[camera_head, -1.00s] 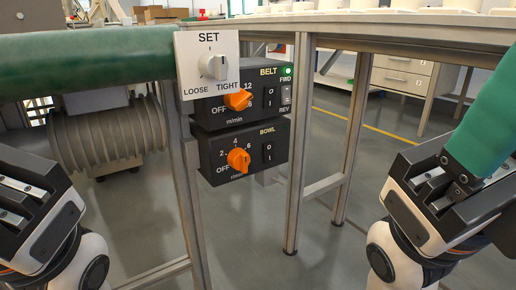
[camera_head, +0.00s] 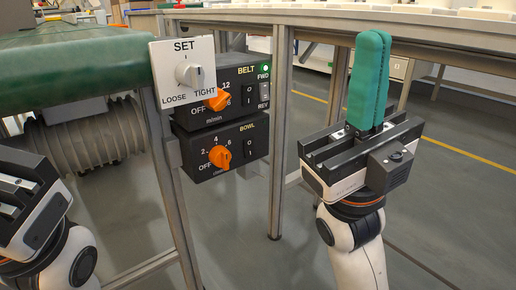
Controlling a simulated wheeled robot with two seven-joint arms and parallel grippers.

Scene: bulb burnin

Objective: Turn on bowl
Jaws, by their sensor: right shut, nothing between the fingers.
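The black BOWL box (camera_head: 198,170) hangs on the frame below the BELT box. It has an orange knob (camera_head: 220,156) on a numbered dial and a small black rocker switch (camera_head: 249,148) marked 0 and 1 at its right. Which side of the rocker is pressed is too small to tell. My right gripper (camera_head: 370,80) has green fingers that point up, closed together and empty. It is to the right of the BOWL box and apart from it. My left gripper (camera_head: 24,202) shows only its body at the left edge; its fingers are not distinguishable.
The BELT box (camera_head: 235,74) above has an orange knob, a switch and a lit green FWD lamp (camera_head: 265,68). The white SET plate (camera_head: 170,48) partly covers it on the left. A green belt (camera_head: 70,65) lies at left. A metal leg (camera_head: 280,130) stands just right of the boxes.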

